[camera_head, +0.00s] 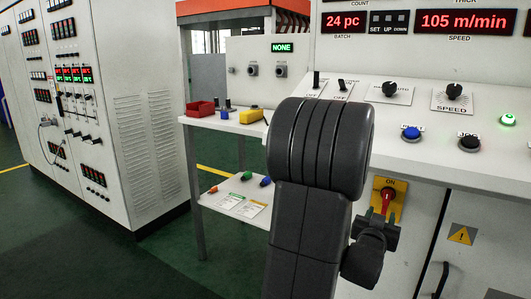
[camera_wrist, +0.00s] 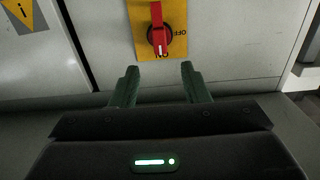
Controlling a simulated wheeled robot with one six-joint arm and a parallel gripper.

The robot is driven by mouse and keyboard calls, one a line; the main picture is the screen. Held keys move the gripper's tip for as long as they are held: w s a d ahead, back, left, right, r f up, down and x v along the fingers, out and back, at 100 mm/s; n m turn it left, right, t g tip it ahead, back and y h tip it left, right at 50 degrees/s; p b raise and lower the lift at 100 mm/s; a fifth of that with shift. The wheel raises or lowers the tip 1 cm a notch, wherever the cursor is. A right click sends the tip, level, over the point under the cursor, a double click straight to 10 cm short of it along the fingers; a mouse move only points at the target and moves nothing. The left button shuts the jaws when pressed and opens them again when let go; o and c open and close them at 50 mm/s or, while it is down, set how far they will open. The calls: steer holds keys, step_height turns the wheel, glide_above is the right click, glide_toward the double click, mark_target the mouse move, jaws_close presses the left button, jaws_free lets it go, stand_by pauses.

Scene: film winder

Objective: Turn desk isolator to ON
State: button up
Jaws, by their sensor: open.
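The desk isolator is a red rotary handle (camera_head: 387,199) on a yellow plate (camera_head: 402,187) on the desk's front panel. In the wrist view the red handle (camera_wrist: 158,32) is seen upside down, with ON at the bottom and OFF at the right of the yellow plate (camera_wrist: 178,50). The handle stands upright in the head view, its white-marked end in line with ON. My gripper (camera_head: 379,214) is just in front of and below the handle. In the wrist view its two green fingers (camera_wrist: 158,70) are spread, with nothing between them; the handle lies beyond their tips.
The control desk (camera_head: 430,165) above carries knobs, buttons and switches. A yellow warning triangle (camera_head: 461,236) and a dark door handle (camera_head: 440,278) are right of the isolator. A side table (camera_head: 225,125) with a red bin (camera_head: 200,108) stands left. Green floor between it and the cabinet is clear.

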mark_target(386, 198)
steer(key=x, duration=1)
steer(key=shift+w+d+r+b, duration=0.2)
steer(key=shift+w+d+b, duration=0.05)
steer(key=shift+w+b, duration=0.05)
steer(key=shift+s+a+n+p, duration=0.1)
steer(key=shift+n+p, duration=0.8)
steer(key=shift+n, duration=0.1)
steer(key=n+p, duration=0.5)
steer(key=p, duration=0.1)
steer(key=shift+s+a+f+n, duration=0.1)
steer(key=shift+s+a+n, duration=0.1)
steer(key=shift+n, duration=0.2)
steer(key=v, duration=1.2)
steer(key=shift+a+f, duration=0.15)
steer(key=shift+a, duration=0.05)
